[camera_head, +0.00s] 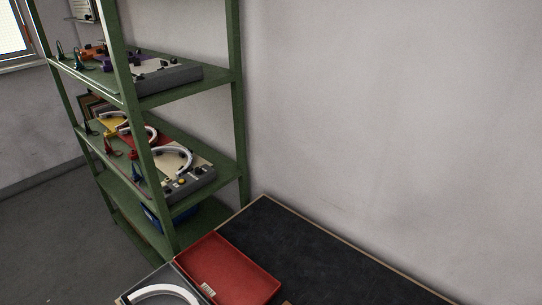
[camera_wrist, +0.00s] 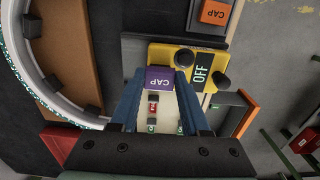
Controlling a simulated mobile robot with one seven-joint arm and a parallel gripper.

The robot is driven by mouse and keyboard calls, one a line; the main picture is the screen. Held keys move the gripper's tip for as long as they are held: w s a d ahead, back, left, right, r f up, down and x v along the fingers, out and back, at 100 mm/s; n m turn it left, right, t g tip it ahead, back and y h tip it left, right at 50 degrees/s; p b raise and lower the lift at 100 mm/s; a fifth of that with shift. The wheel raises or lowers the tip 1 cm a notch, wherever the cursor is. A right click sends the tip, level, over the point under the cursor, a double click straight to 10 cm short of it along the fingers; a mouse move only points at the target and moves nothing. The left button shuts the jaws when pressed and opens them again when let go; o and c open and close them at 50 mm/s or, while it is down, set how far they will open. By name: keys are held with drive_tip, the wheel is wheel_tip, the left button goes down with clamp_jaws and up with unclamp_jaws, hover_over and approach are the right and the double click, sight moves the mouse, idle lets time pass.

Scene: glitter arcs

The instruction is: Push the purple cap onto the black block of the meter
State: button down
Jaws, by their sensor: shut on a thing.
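In the wrist view my gripper (camera_wrist: 159,78) has blue fingers shut on the purple cap (camera_wrist: 159,80), which shows the word CAP between the fingertips. A yellow plate (camera_wrist: 188,50) with an OFF label and black round parts lies just beyond the cap. I cannot tell whether the cap touches it. A pale panel (camera_wrist: 168,108) with small black, red and green parts shows between the fingers. I cannot tell which dark part is the meter's black block; the cap and fingers may hide it. In the head view my gripper does not show.
A white glittery arc (camera_wrist: 28,75) curves at the wrist view's left. An orange cap (camera_wrist: 215,12) lies at its top. In the head view a red tray (camera_head: 243,265) sits on the dark table (camera_head: 320,245), whose right part is clear. A green shelf (camera_head: 236,120) holds several devices.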

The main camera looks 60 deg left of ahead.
drive_tip(key=shift+f, duration=0.55)
idle(1.0)
drive_tip(key=shift+c, duration=1.5)
unclamp_jaws()
drive_tip(key=shift+r, duration=0.1)
drive_tip(key=shift+r+p, duration=3.45)
drive_tip(key=shift+p, duration=0.3)
